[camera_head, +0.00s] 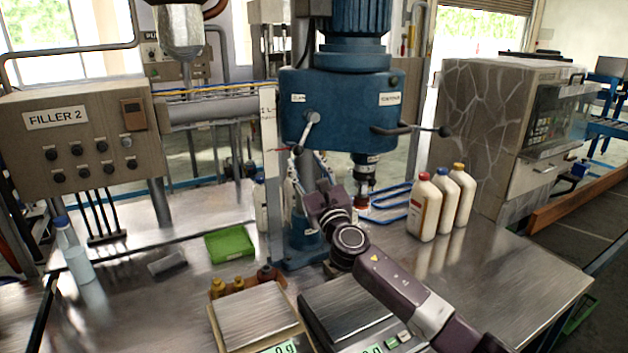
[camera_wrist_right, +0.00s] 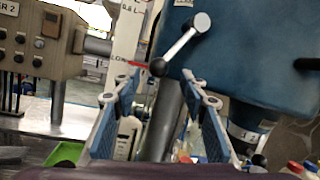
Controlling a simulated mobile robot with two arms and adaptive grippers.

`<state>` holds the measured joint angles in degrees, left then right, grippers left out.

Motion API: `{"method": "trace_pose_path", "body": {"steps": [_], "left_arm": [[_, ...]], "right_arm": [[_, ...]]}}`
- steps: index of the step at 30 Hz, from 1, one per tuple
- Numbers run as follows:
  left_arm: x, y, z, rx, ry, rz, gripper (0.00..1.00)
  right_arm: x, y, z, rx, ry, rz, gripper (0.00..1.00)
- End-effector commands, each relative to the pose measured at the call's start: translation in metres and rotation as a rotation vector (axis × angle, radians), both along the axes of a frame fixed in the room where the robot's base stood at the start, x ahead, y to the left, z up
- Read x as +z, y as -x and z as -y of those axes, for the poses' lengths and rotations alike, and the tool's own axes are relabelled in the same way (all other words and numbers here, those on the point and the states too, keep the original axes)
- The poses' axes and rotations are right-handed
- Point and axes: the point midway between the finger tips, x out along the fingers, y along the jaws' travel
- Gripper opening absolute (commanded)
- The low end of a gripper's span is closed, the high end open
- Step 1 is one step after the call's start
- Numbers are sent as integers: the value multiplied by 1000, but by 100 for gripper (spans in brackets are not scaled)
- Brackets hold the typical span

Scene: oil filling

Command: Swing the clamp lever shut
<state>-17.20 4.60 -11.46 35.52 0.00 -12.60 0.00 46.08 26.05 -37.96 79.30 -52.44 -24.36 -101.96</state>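The clamp lever (camera_head: 307,130) is a short silver bar with a dark ball knob on the front left of the blue machine head (camera_head: 345,115). It slants down and left from its round pivot. In the right wrist view the lever (camera_wrist_right: 181,43) ends in its knob (camera_wrist_right: 157,67). My right gripper (camera_head: 308,168) is just below the knob in the head view. In the right wrist view my right gripper (camera_wrist_right: 160,84) is open, and the knob appears between and slightly above its fingertips. I see no contact, and the exact depth is unclear. My left gripper is out of view.
A second handle (camera_head: 412,130) with a black knob sticks out right of the head. White bottles (camera_head: 425,210) stand to the right. Two scales (camera_head: 255,315) (camera_head: 345,307), small brown bottles (camera_head: 237,284) and a green tray (camera_head: 229,243) are in front.

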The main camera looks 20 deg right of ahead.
Motion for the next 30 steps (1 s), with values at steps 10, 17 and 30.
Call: {"method": "trace_pose_path", "body": {"steps": [10,17,30], "left_arm": [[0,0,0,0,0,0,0],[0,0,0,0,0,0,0],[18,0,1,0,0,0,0]], "right_arm": [[-13,46,4,-1,2,1,40],[-15,56,4,-2,0,2,40],[3,56,4,-2,0,3,40]]}}
